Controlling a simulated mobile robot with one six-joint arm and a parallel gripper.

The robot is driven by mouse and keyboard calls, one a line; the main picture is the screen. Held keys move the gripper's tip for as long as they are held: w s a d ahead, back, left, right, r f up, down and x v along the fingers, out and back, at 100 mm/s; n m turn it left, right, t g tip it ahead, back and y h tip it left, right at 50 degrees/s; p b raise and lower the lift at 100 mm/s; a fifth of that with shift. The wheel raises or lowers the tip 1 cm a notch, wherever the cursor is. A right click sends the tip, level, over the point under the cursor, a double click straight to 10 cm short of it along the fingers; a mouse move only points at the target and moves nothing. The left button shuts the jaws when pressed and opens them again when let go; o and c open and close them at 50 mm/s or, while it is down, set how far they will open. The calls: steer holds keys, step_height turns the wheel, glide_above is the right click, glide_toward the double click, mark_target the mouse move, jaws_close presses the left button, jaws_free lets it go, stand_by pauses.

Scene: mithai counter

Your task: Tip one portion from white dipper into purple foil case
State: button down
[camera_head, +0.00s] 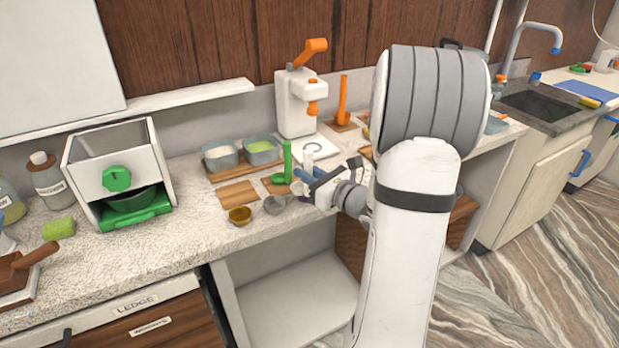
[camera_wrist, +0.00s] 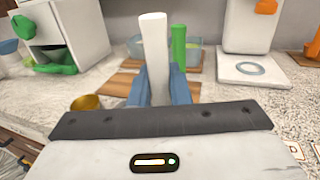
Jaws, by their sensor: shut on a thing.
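My gripper (camera_head: 306,176) is over the counter's front edge, its blue fingers shut on the white dipper (camera_head: 308,160). In the wrist view the white handle (camera_wrist: 153,45) stands nearly upright between the blue fingers (camera_wrist: 162,85). The dipper's lower end is hidden behind my gripper there. A small purple patch (camera_head: 303,198) shows just under the fingers in the head view; it may be the purple foil case, mostly hidden. I cannot tell whether the dipper holds anything.
A gold cup (camera_head: 240,215) and a grey cup (camera_head: 275,205) stand left of my gripper near the front edge. A green upright tool (camera_head: 288,160) is close behind. Two tubs (camera_head: 262,150) sit on a wooden tray. A white dispenser (camera_head: 297,105) stands at the back.

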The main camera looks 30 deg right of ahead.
mark_target(311, 161)
steer(key=shift+r, duration=0.15)
steer(key=shift+r+p, duration=1.4)
steer(key=shift+r, duration=0.55)
steer(key=shift+s+f, duration=0.1)
steer(key=shift+f, duration=0.05)
